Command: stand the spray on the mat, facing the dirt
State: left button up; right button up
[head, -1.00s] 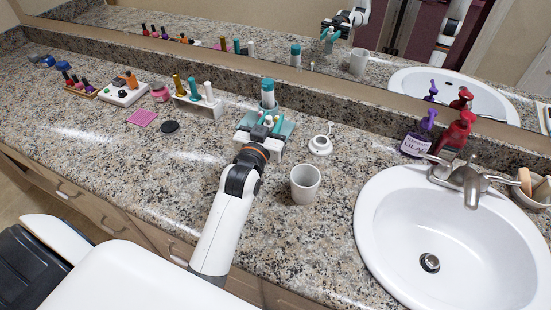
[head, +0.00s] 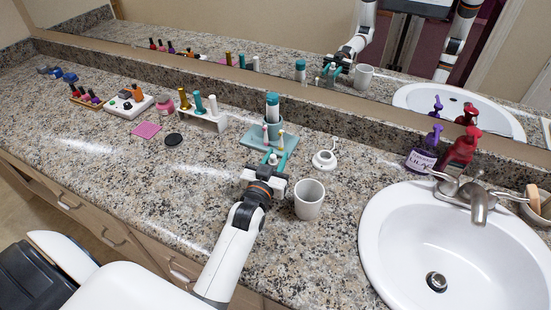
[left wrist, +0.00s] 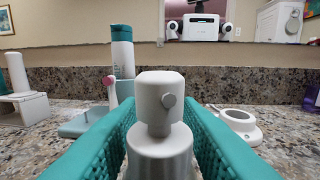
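The spray, a silver bottle with a white top (left wrist: 158,100), stands upright between the teal fingers of my left gripper (left wrist: 160,120) in the left wrist view. Its small round nozzle faces the camera, slightly right. The fingers appear closed on its sides. In the head view my left gripper (head: 271,160) is just in front of the teal tray, and the spray is mostly hidden. I cannot make out dirt on the speckled counter. My right gripper is not in view.
The teal tray (head: 251,140) holds a teal-and-white bottle (head: 272,107) and slim items. A white cup (head: 309,199) stands close right of my gripper, with a white ring holder (head: 324,160) behind it. A white rack (head: 208,121) stands left. Counter between gripper and mat is clear.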

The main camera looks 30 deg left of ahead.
pick_arm(q)
jog(key=o, duration=0.4)
jog(key=shift+c, duration=0.2)
jog(key=shift+r, duration=0.1)
